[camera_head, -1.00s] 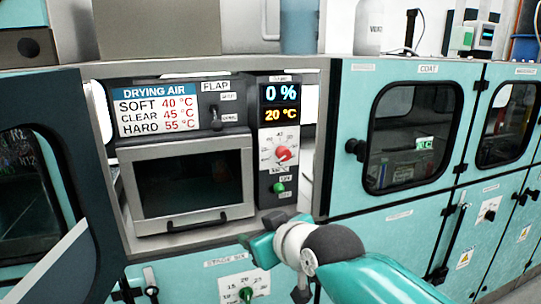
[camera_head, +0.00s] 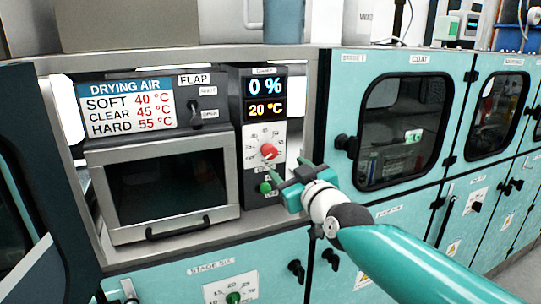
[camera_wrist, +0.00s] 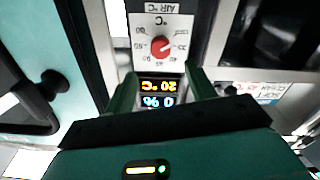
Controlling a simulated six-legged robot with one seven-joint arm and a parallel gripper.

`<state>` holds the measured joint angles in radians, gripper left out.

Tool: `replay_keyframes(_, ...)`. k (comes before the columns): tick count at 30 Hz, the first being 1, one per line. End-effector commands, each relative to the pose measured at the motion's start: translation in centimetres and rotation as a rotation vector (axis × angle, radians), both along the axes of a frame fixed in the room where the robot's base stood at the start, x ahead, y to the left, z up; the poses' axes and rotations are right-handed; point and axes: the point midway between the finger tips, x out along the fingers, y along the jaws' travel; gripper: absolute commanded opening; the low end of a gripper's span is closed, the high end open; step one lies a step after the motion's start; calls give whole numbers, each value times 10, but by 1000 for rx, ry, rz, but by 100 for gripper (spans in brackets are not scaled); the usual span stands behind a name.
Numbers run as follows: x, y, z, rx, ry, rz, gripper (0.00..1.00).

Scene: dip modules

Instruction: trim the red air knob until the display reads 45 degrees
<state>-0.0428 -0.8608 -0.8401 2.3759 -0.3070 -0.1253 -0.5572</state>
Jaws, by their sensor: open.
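The red air knob (camera_head: 268,151) sits on a white dial plate in the narrow control panel. The wrist view shows the same red knob (camera_wrist: 160,47) upside down, with a numbered scale around it. The display (camera_head: 266,97) above it reads 0 % in blue and 20 °C in orange. It also shows inverted in the wrist view (camera_wrist: 158,92). My gripper (camera_head: 288,167) is open and empty, just below and right of the knob in the head view. In the wrist view its two fingers (camera_wrist: 160,76) stand apart, with the knob beyond them, not gripped.
A green knob (camera_head: 265,188) sits below the red one, close to my gripper. The drying air sign (camera_head: 127,105) lists soft 40, clear 45 and hard 55 °C. A flap switch (camera_head: 204,112) and an oven-like door (camera_head: 163,185) are left; the coat cabinet (camera_head: 343,75) is right.

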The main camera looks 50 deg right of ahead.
Motion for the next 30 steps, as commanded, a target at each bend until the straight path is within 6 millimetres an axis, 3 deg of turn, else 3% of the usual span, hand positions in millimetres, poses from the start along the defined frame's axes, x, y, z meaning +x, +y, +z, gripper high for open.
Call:
replay_keyframes(6, 38, -19, -1, -1, 4, 6, 55)
replay_keyframes(15, 75, -41, 0, 0, 2, 7, 55)
replay_keyframes(29, 85, -47, 0, -1, 1, 5, 55)
replay_keyframes(30, 85, -47, 0, -1, 1, 5, 47)
